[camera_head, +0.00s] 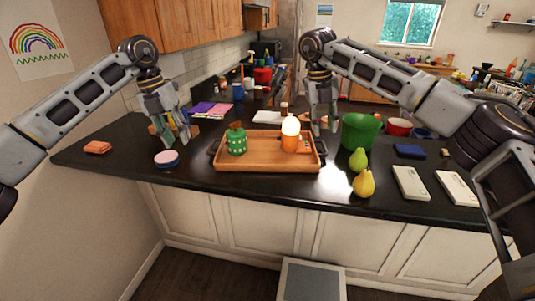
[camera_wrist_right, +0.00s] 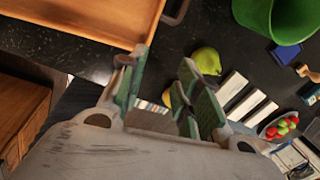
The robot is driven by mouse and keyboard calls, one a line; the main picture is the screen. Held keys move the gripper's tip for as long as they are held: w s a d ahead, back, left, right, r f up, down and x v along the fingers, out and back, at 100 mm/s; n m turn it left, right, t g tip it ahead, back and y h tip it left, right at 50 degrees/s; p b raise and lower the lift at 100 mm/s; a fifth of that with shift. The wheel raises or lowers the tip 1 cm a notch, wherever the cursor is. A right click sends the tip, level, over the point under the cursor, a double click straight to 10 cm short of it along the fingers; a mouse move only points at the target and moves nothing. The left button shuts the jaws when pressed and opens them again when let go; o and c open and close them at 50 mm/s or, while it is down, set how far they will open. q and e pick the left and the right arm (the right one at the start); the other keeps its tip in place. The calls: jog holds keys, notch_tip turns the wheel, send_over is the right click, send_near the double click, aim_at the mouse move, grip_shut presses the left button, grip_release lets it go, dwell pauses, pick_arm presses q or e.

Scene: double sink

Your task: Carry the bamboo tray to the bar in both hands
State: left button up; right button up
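The bamboo tray (camera_head: 265,164) lies flat on the dark counter, with a dark handle at each short end. On it stand a green dotted container (camera_head: 237,141) and an orange object with a glowing round top (camera_head: 290,135). My left gripper (camera_head: 174,138) is open and empty, to the left of the tray and apart from it.
White slabs (camera_head: 410,183) lie farther right. A pink-topped round item (camera_head: 166,158) and an orange block (camera_head: 97,147) lie on the left. The counter's front edge is close to the tray.

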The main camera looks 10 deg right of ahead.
notch_tip(320, 180, up, 11)
jog(key=a, duration=0.2)
jog(key=shift+w+a, duration=0.15)
jog(key=shift+w, duration=0.05)
dwell(0.5)
jog(key=shift+s+f, duration=0.15)
dwell(0.4)
